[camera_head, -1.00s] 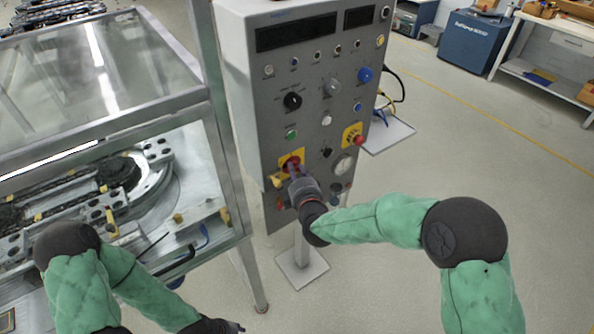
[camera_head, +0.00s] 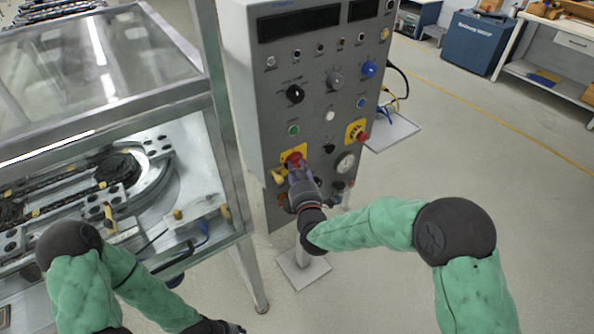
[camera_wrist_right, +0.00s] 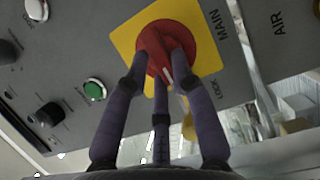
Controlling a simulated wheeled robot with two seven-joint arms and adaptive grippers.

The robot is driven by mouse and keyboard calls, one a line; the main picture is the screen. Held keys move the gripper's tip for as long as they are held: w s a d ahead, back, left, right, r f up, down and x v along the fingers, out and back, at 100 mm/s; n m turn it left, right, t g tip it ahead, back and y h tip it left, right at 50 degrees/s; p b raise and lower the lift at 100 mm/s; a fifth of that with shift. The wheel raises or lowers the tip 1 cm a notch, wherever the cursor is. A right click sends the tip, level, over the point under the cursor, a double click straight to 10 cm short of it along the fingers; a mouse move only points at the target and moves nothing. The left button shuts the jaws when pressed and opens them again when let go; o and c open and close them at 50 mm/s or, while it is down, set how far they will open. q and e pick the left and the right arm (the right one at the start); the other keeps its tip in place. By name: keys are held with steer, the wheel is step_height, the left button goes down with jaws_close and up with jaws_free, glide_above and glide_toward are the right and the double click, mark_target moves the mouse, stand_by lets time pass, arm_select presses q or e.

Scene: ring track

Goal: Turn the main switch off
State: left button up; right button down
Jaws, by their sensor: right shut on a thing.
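The main switch (camera_head: 294,158) is a red rotary knob on a yellow plate, low on the grey control panel (camera_head: 318,130). In the right wrist view the red knob (camera_wrist_right: 158,42) fills the top middle, and its plate is lettered MAIN and LOCK. A white mark shows at the lower end of the knob's handle. My right gripper (camera_head: 298,172) is at the knob; in the right wrist view its fingertips (camera_wrist_right: 163,65) are closed around the handle. My left gripper (camera_head: 228,327) is low at the bottom edge, away from the panel, and its fingers are hardly visible.
A red emergency button (camera_head: 362,137) on yellow, a black knob (camera_head: 295,94) and a green button (camera_head: 293,130) sit nearby on the panel. A glass-covered metal machine (camera_head: 150,110) stands close on the left.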

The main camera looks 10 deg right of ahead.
steer(key=shift+d+f, duration=0.1)
steer(key=c, duration=1)
jaws_free()
steer(key=shift+w+d, duration=0.1)
steer(key=shift+c, duration=0.2)
steer(key=s, duration=1.2)
steer(key=shift+a, duration=0.35)
steer(key=shift+f, duration=0.1)
